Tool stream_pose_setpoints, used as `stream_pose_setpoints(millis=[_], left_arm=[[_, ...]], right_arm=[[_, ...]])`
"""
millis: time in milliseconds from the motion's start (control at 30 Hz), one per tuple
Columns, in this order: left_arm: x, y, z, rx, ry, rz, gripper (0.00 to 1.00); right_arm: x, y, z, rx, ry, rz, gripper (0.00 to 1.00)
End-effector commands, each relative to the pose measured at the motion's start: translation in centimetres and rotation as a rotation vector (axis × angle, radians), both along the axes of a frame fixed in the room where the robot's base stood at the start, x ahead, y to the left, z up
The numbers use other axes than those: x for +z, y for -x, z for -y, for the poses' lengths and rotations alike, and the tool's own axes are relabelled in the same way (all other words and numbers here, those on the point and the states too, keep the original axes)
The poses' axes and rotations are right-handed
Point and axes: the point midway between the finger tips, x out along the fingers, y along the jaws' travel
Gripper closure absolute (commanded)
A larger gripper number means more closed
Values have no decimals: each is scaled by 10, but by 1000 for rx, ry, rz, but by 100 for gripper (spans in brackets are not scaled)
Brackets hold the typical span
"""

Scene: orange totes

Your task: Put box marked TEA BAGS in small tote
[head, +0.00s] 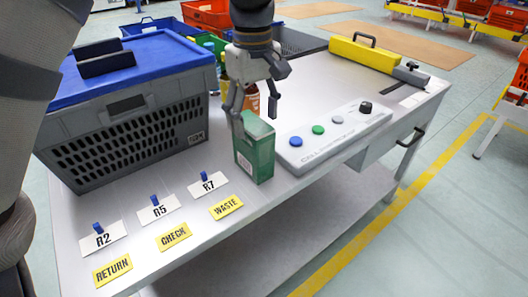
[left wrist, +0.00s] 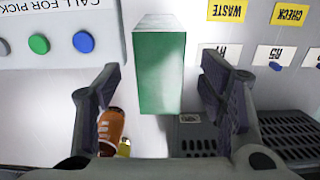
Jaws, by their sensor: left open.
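A green box (head: 257,150) stands upright on the table near its front edge; I cannot read any TEA BAGS marking on it. My left gripper (head: 255,106) is open, pointing down at the top of the box. In the left wrist view the green box (left wrist: 160,70) lies between the spread fingers of the gripper (left wrist: 161,85), with a gap on both sides. A grey slotted tote (head: 190,90) with a blue top stands left of the box. I cannot tell which tote is the small one. My right gripper is not in view.
Behind the gripper stand an orange-brown bottle (left wrist: 111,128) and other items. A button panel (head: 332,137) is right of the box. Label cards (head: 158,209) lie in front. A yellow case (head: 365,54) and more totes (head: 205,14) are at the back.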

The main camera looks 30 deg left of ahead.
Motion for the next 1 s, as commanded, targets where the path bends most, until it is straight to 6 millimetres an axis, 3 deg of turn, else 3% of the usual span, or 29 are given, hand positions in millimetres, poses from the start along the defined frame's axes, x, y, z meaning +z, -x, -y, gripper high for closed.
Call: stream_pose_setpoints(millis=[100,233,433,733,1000], left_arm=[[-25,0,0,0,1,-6,37],[-40,0,-1,0,1,-5,37],[-78,-3,-8,-1,1,-5,37],[-85,-4,-8,-1,1,2,37],[-85,-4,-8,-1,0,1,98]], right_arm=[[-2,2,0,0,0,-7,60],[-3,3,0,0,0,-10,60],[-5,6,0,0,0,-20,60],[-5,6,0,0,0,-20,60],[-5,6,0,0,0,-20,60]])
